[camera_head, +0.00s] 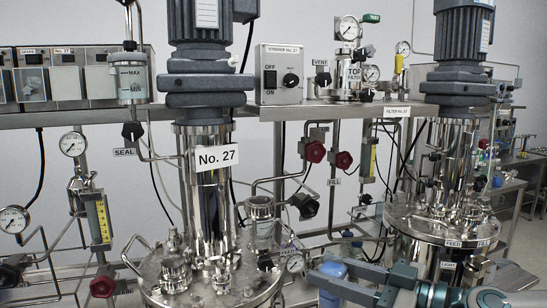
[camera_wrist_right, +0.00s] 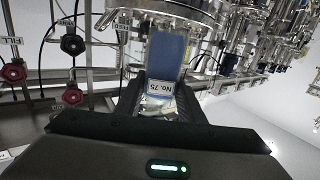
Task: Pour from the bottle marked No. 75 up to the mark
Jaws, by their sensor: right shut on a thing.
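The bottle marked No. 75 (camera_wrist_right: 168,55) shows in the right wrist view as a blue body with a white label that reads No. 75. My right gripper (camera_wrist_right: 160,101) is shut on it, one dark finger on each side. In the head view a blue bottle (camera_head: 332,272) shows at the lower middle, by my right gripper (camera_head: 345,284), whose arm comes in from the lower right. A clear pot (camera_head: 132,80) with MAX and MIN marks stands at the upper left, above a SEAL label. My left gripper is not in view.
A steel vessel with a motor, labelled No. 27 (camera_head: 217,157), stands left of the bottle. Another vessel (camera_head: 445,220) stands to the right. A switch box (camera_head: 280,74), gauges, thin pipes and red-knobbed valves (camera_head: 315,152) crowd the space between.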

